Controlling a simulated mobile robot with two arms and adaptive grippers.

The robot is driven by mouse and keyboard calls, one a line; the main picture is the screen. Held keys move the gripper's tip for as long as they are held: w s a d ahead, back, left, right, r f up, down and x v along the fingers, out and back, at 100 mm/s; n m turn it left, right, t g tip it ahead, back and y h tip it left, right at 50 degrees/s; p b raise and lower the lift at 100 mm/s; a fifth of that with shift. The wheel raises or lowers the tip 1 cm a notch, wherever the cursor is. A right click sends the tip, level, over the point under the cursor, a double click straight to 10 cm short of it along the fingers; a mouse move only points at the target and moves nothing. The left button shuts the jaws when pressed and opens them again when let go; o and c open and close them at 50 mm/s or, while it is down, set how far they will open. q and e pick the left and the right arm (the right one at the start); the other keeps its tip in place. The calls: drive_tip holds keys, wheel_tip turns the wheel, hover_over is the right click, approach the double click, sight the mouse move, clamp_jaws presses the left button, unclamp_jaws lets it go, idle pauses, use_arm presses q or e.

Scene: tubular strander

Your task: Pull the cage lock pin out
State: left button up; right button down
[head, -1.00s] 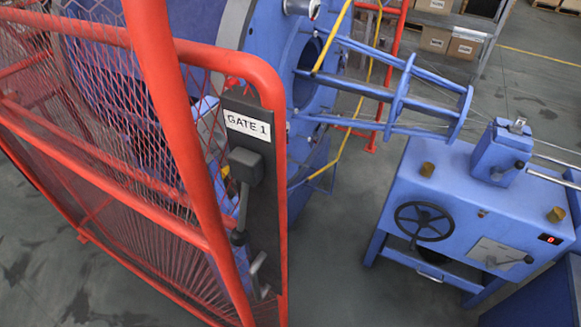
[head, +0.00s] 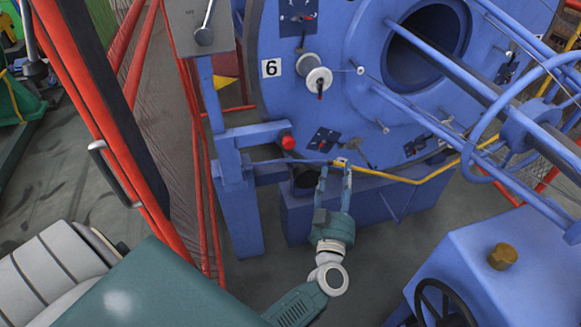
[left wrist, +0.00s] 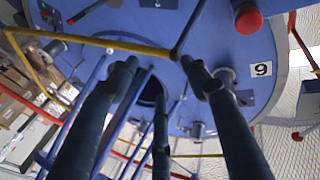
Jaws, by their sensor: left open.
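A red round knob (head: 288,141), which looks like the lock pin's head, sits at the end of a blue bracket (head: 250,135) beside the big blue cage disc (head: 345,110). A red knob also shows at the upper right of the left wrist view (left wrist: 248,20). My left gripper (head: 335,170) is open and empty, right of and slightly below the red knob, apart from it. In the left wrist view its fingers (left wrist: 160,68) are spread with nothing between them, and the knob is outside them. The pin's shaft is hidden. My right gripper is not in view.
A yellow bar (head: 415,181) crosses close to the left gripper's fingertips. The disc carries a "6" label (head: 271,68) and a spool with a red handle (head: 318,79). Red gate posts (head: 105,135) stand left; a blue cabinet (head: 500,270) with a handwheel stands lower right.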

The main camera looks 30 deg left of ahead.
sight(290, 145)
use_arm(q)
drive_tip(key=s+a+r+n+g+y+b, duration=0.3)
drive_tip(key=s+a+n+g+y+b, duration=0.3)
drive_tip(key=a+n, duration=0.25)
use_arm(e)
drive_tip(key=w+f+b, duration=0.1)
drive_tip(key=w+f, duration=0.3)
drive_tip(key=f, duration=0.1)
use_arm(q)
drive_tip(key=shift+m, duration=0.25)
drive_tip(key=x, duration=0.4)
drive_tip(key=b+x, duration=0.1)
drive_tip(key=x, duration=0.7)
drive_tip(key=shift+w+d+f+b, duration=0.1)
drive_tip(key=shift+w+f+b, duration=0.1)
drive_tip(key=shift+f+b, duration=0.1)
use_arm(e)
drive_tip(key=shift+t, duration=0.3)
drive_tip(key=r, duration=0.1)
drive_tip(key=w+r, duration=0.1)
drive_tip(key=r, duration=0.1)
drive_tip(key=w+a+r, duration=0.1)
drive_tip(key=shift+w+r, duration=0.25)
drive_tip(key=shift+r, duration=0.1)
use_arm(q)
drive_tip(key=shift+c, duration=0.5)
clamp_jaws()
